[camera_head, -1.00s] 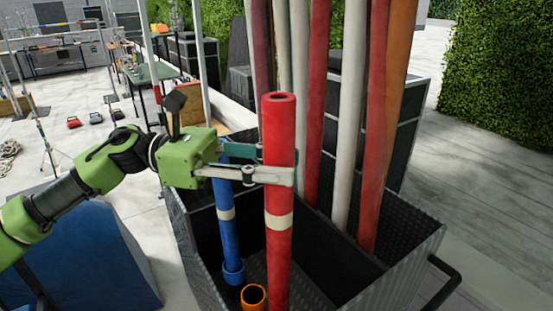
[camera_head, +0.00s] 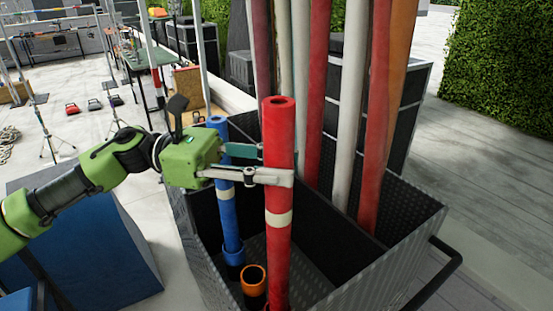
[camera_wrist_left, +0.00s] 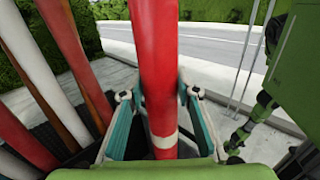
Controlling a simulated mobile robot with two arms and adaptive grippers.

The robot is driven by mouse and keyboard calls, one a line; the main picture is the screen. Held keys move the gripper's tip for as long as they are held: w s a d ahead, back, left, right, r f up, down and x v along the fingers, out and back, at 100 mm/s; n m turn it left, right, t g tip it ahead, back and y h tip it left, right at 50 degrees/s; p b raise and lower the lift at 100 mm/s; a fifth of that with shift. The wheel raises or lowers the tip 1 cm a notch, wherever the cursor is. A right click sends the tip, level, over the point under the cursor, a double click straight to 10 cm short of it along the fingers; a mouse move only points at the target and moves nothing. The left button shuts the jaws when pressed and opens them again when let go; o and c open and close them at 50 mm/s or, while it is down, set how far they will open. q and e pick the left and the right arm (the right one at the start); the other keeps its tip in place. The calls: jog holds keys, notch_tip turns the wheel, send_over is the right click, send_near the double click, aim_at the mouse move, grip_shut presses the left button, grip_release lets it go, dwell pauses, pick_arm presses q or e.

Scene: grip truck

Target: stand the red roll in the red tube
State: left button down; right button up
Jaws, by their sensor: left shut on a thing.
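The red roll (camera_head: 279,150), a long upright tube with a pale band, is held in my left gripper (camera_head: 280,177). The fingers are shut around it above the band. In the left wrist view the roll (camera_wrist_left: 158,70) stands between the two teal fingers (camera_wrist_left: 158,120). Its lower part is inside the truck's bin (camera_head: 345,225), beside the orange-rimmed tube (camera_head: 253,280). Its bottom end is at or below the picture edge. A bit of red shows there, but I cannot tell whether it is the red tube. My right gripper is not in view.
A blue roll (camera_head: 228,215) stands in a blue tube (camera_head: 234,256) left of the red roll. Several tall red, white and orange rolls (camera_head: 348,110) stand behind it. The bin's metal wall (camera_head: 390,275) and a black handle (camera_head: 440,275) are at the right.

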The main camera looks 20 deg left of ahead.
aim_at(277, 190)
pick_arm(q)
jog(key=shift+f+b, duration=0.8)
jog(key=shift+f, duration=1.5)
jog(key=shift+f+b, duration=3.05)
jog(key=shift+b, duration=0.85)
jog(key=shift+f+b, duration=0.35)
jog(key=shift+b, duration=0.4)
jog(key=c, duration=1.5)
grip_release()
jog(key=shift+o, duration=0.2)
jog(key=shift+a, duration=0.1)
jog(key=s+a, duration=0.1)
jog(key=a, duration=1)
jog(key=shift+s+a, duration=0.25)
jog(key=shift+a, duration=0.15)
